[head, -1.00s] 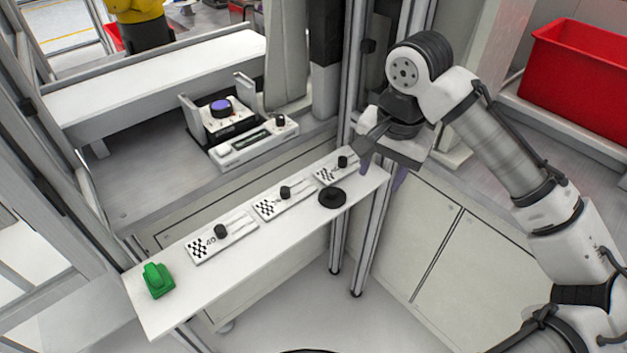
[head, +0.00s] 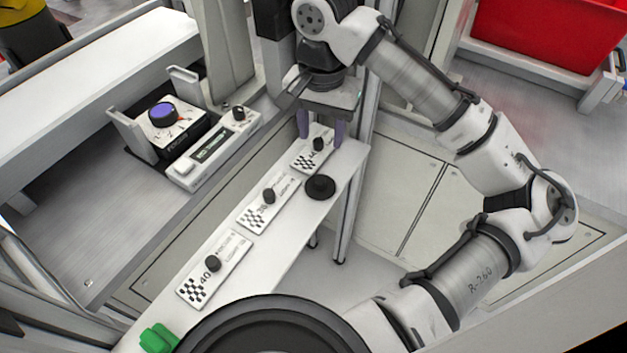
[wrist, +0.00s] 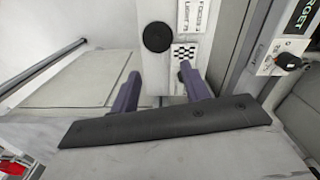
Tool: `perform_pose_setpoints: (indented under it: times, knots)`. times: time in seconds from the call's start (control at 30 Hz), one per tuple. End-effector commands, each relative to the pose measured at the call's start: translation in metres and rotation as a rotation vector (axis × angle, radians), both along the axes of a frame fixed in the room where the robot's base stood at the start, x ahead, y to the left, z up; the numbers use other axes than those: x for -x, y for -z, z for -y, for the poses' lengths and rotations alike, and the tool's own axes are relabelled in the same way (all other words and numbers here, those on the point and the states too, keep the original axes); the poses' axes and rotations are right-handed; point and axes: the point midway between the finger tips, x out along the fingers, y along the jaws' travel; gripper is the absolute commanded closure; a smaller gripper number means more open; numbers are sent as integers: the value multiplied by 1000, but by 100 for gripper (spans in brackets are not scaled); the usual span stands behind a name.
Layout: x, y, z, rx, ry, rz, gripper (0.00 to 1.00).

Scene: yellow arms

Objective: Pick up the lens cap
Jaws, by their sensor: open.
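The lens cap looks to be the black round disc (head: 320,188) with a small raised centre, lying on the narrow white shelf (head: 285,250) near its right edge. It also shows in the wrist view (wrist: 158,37), beyond the fingertips. My gripper (head: 321,134) is open, with two purple fingers pointing down over the far end of the shelf.
Several white checkered plates with black knobs, one marked 40 (head: 213,270), line the shelf beside the cap. A green object (head: 158,338) sits at its near end. A device with a purple knob (head: 163,114) stands at left. A red bin (head: 545,35) is at back right.

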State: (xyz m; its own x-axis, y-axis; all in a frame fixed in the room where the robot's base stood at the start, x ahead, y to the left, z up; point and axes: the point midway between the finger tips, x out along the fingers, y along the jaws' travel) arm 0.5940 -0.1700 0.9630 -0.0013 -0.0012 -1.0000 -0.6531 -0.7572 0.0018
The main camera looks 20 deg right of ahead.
Motion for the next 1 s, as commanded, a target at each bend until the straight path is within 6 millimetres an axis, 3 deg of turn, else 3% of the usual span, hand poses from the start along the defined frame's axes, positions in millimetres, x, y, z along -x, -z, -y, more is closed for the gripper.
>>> perform_pose_setpoints:
  times: [0.1, 0.3, 0.57, 0.83, 1.0]
  knots:
    - [1, 26, -1, -3, 0, -3, 54]
    - [1, 59, 0, -1, 0, -2, 54]
    - [3, 78, -1, -1, -1, -1, 54]
    - [7, 115, -2, -1, -1, 0, 54]
    - [6, 121, -2, -2, -2, 1, 54]
